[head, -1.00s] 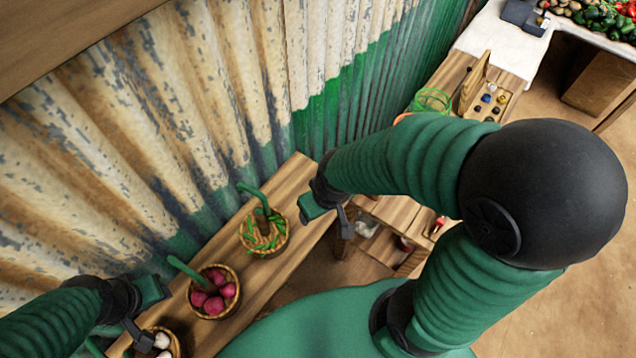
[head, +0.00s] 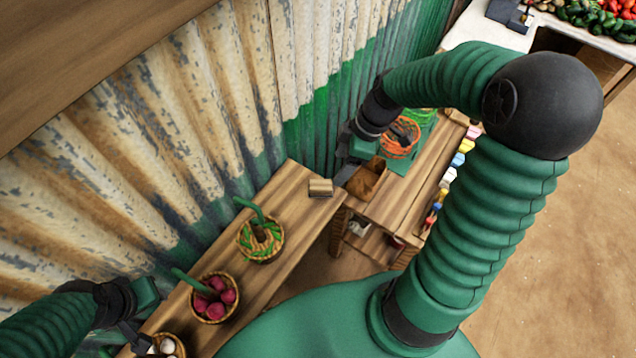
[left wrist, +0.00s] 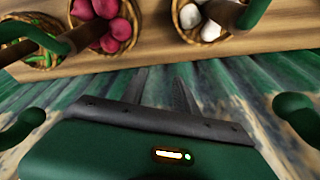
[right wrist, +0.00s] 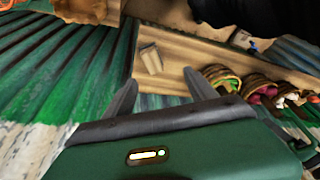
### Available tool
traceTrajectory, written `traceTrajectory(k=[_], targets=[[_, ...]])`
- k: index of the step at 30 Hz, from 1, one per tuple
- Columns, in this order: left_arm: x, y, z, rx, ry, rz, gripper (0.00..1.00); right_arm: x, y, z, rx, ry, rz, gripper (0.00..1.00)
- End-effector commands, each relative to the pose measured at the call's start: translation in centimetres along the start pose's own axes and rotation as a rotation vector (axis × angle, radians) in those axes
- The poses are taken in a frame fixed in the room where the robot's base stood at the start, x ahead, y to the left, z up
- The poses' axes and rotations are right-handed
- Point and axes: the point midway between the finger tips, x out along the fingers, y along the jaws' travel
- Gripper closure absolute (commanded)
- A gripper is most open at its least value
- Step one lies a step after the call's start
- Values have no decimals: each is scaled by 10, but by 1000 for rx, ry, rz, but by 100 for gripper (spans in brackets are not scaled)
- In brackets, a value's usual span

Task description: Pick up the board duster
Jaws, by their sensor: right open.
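The board duster (head: 320,187) is a small pale block with a wooden-brown side, lying near the right end of the wooden shelf (head: 293,193). In the right wrist view the duster (right wrist: 151,59) lies ahead, between the lines of the two fingers. My right gripper (head: 343,168) is open and empty, just right of the duster in the head view and apart from it. My left gripper (head: 138,318) is at the lower left by the shelf. In the left wrist view its fingers (left wrist: 160,88) stand apart with nothing between them.
Handled baskets of green chillies (head: 262,240), dark red vegetables (head: 214,298) and white ones (head: 166,346) line the shelf. Behind it is a corrugated wall (head: 150,150).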

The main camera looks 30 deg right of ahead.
Motion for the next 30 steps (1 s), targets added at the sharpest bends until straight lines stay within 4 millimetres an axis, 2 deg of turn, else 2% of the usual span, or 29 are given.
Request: traceTrajectory(k=[1,3,6,18,25,30], targets=[[-5,0,-1,0,0,0,64,-12,8,3,-37,32,1,35],[-6,0,-2,1,0,0,64,-18,13,4,-93,60,4,35],[-6,0,-1,1,0,0,64,-13,14,2,-127,73,3,35],[-5,0,-1,0,0,0,64,82,13,-6,-126,69,2,35],[-10,0,-2,0,0,0,64,108,14,-8,-125,70,1,35],[-18,0,-4,1,0,0,64,139,17,-12,-125,69,1,35]])
